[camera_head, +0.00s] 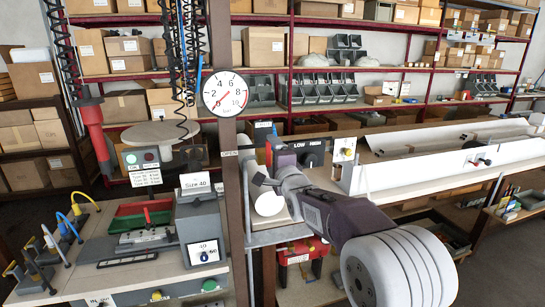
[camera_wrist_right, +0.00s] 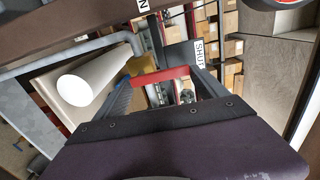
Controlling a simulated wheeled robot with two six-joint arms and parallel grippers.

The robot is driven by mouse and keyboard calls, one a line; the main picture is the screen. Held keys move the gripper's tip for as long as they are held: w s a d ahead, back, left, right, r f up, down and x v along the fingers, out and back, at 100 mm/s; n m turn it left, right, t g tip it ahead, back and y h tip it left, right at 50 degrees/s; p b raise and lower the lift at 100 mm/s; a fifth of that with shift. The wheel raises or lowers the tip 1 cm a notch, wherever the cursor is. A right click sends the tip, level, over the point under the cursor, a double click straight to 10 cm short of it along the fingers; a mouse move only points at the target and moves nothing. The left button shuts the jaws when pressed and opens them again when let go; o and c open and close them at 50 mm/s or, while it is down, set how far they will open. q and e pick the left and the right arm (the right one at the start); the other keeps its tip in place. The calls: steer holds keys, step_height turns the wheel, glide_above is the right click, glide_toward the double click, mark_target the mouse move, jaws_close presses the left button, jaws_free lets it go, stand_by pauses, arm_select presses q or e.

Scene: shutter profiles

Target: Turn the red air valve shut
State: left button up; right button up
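The red air valve shows in the right wrist view as a red lever (camera_wrist_right: 160,76) beside a brass-coloured body (camera_wrist_right: 141,65). A white SHUT label (camera_wrist_right: 199,52) is to its right, and part of another label (camera_wrist_right: 143,5) is above. My right gripper (camera_wrist_right: 163,85) has its fingers apart, with the red lever spanning the gap between them; whether they touch it is unclear. My left gripper is not in view.
A round pressure gauge (camera_head: 228,93) is on the brown post (camera_head: 231,195) above. A white cylinder (camera_head: 268,201) is close below my right gripper. A workbench (camera_head: 150,270) with fixtures is at left, a long white profile (camera_head: 440,165) at right, shelves behind.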

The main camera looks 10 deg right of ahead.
steer(key=shift+o, duration=1.1)
steer(key=s+b, duration=0.2)
steer(key=s, duration=0.7)
steer(key=shift+d, duration=0.15)
steer(key=shift+r, duration=0.1)
steer(key=s+f+n+g+p, duration=0.2)
steer(key=s+f+g, duration=0.2)
steer(key=f, duration=0.6)
steer(key=s+f+n+g+p, duration=0.2)
steer(key=s+f+n+g, duration=0.15)
steer(key=f, duration=0.65)
steer(key=s+f+n+g, duration=0.4)
steer(key=s+f+n, duration=0.2)
steer(key=s, duration=0.4)
steer(key=s+f+n+g, duration=0.5)
steer(key=s+f+n, duration=0.1)
steer(key=s, duration=0.3)
steer(key=shift+s+f, duration=0.15)
steer(key=shift+s, duration=0.2)
